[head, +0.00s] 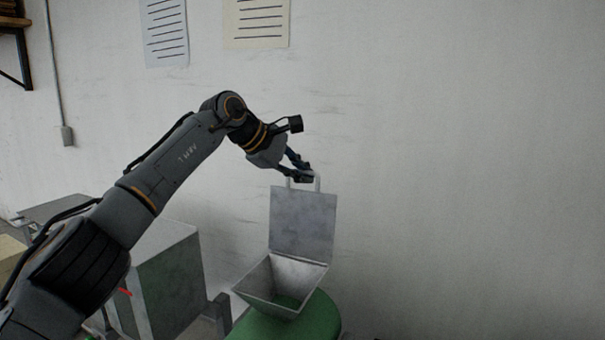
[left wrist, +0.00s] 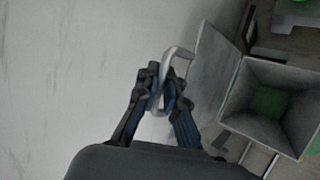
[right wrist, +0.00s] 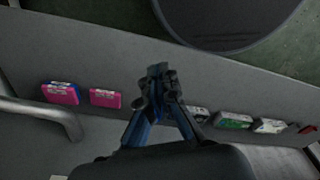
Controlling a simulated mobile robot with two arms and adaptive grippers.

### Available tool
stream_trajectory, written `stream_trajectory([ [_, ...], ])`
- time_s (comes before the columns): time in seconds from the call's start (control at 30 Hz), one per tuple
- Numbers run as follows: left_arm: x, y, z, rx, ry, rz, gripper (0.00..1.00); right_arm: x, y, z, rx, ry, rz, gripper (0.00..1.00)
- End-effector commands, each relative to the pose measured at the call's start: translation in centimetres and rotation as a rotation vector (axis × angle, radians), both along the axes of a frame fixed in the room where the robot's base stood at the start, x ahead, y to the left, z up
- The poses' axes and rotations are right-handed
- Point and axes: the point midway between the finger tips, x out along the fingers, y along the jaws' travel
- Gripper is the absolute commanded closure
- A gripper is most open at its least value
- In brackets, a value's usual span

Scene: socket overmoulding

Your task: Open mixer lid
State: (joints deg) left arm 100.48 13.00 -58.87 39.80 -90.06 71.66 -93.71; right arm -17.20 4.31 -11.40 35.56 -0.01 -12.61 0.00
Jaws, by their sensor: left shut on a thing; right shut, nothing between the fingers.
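The mixer has a grey metal hopper (head: 284,281) on a green body (head: 290,325). Its flat grey lid (head: 302,222) stands upright at the hopper's back edge, so the hopper mouth is open. My left gripper (head: 308,175) is shut on the lid handle (head: 317,183) at the lid's top edge. The left wrist view shows the fingers (left wrist: 165,95) around the looped handle (left wrist: 177,55), with the lid (left wrist: 213,65) and the open hopper (left wrist: 275,100) beside it. My right gripper (right wrist: 158,75) is shut and empty, seen only in the right wrist view.
A grey box-shaped machine (head: 165,275) stands left of the mixer. The white wall (head: 450,150) is behind the lid. Below my right gripper are pink packs (right wrist: 62,93) and several other small packs on a grey surface, with a dark round object (right wrist: 225,20) at the top.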

Motion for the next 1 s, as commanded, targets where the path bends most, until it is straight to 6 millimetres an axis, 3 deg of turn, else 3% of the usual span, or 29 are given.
stream_trajectory([
  [0.17, 0.0, 0.0, 0.3, -0.005, -0.005, 0.001, 1.00, 0.0, 0.0, 0.0, 0.000, -0.001, 0.000, 1.00],
  [0.2, 0.0, 0.0, 0.3, -0.005, -0.005, 0.001, 0.88, 0.0, 0.0, 0.0, 0.000, -0.001, 0.000, 1.00],
  [0.3, 0.0, 0.0, 0.3, -0.004, -0.004, 0.001, 0.68, 0.0, 0.0, 0.0, 0.000, -0.001, 0.001, 1.00],
  [0.67, -0.1, 0.2, 0.3, -0.002, -0.002, 0.001, 0.68, 0.1, -0.8, 0.0, -0.010, -0.001, 0.005, 1.00],
  [1.0, -3.1, 3.8, 4.1, -0.002, -0.006, 0.003, 0.68, 0.0, -0.5, 0.0, -0.005, 0.000, 0.003, 1.00],
])
